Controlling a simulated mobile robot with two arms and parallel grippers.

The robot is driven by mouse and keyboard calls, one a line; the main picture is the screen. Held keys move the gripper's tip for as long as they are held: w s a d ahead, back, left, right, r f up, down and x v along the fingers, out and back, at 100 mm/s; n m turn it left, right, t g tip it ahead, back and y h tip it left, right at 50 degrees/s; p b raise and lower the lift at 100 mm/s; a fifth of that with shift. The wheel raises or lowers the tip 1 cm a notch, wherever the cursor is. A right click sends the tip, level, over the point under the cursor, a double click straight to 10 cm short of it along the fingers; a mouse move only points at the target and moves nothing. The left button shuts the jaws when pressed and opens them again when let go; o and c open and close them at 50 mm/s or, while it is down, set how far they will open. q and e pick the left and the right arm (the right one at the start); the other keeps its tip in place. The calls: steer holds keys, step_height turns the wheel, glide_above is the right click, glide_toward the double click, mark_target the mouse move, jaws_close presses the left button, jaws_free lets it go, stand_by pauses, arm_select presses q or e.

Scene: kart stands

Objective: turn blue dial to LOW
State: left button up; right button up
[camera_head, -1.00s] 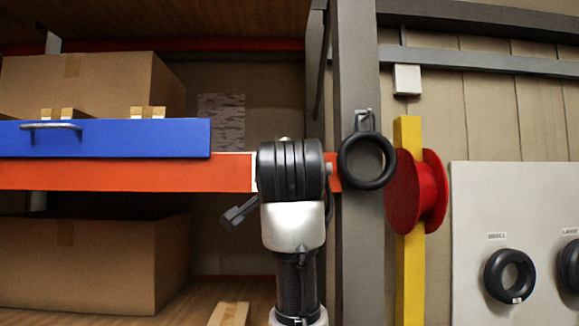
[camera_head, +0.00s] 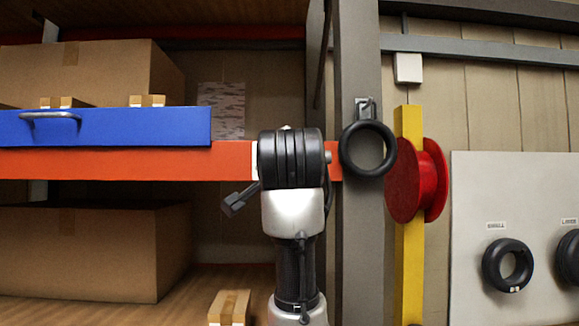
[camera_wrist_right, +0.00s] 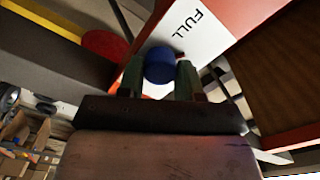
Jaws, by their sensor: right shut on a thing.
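The blue dial (camera_wrist_right: 159,64) shows in the right wrist view, on a white panel (camera_wrist_right: 207,35) printed with FULL. My right gripper (camera_wrist_right: 160,80) is shut on the blue dial, with one green-grey finger on each side of it. Any LOW mark is out of sight, and I cannot tell where the dial points. In the head view, my arm stands in front of the orange beam and hides the dial and the gripper; only a white sliver of the panel (camera_head: 255,161) shows beside the arm. My left gripper is not in view.
A grey post (camera_head: 360,230) with a hanging black ring (camera_head: 345,160) stands just right of my arm. A red reel (camera_head: 402,182) sits on a yellow post (camera_head: 409,270). A blue drawer front (camera_head: 100,132) and cardboard boxes (camera_head: 80,245) are on the left.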

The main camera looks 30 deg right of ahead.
steer(key=shift+f, duration=0.1)
steer(key=shift+m, duration=5.5)
steer(key=shift+f+y, duration=0.1)
steer(key=shift+y, duration=0.2)
steer(key=o, duration=0.9)
steer(key=shift+p, duration=0.3)
